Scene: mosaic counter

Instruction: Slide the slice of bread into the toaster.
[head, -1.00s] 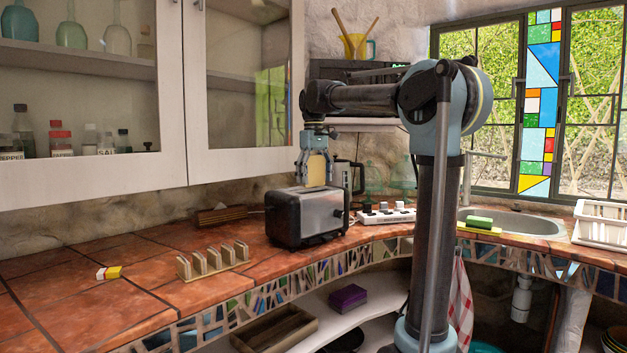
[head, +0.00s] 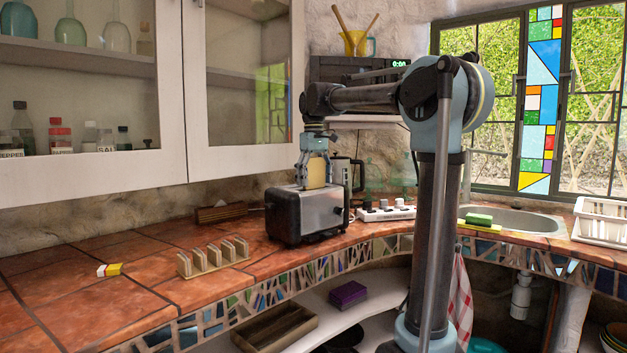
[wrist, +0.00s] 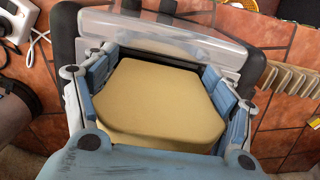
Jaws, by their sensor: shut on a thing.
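The slice of bread (head: 317,172) is pale yellow and hangs upright in my gripper (head: 316,168), just above the toaster. My gripper is shut on its two side edges. In the wrist view the bread (wrist: 166,100) lies between the two blue fingers. The toaster (head: 320,212) is black with a silver side and stands on the tiled counter. In the wrist view its silver side (wrist: 160,45) shows beyond the bread. The slots are hidden, and I cannot tell whether the bread's lower edge is in one.
A wooden toast rack (head: 213,257) stands left of the toaster. A white power strip (head: 387,212) lies to its right, with a kettle (head: 347,175) behind. The upper cabinet (head: 245,90) hangs close by.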

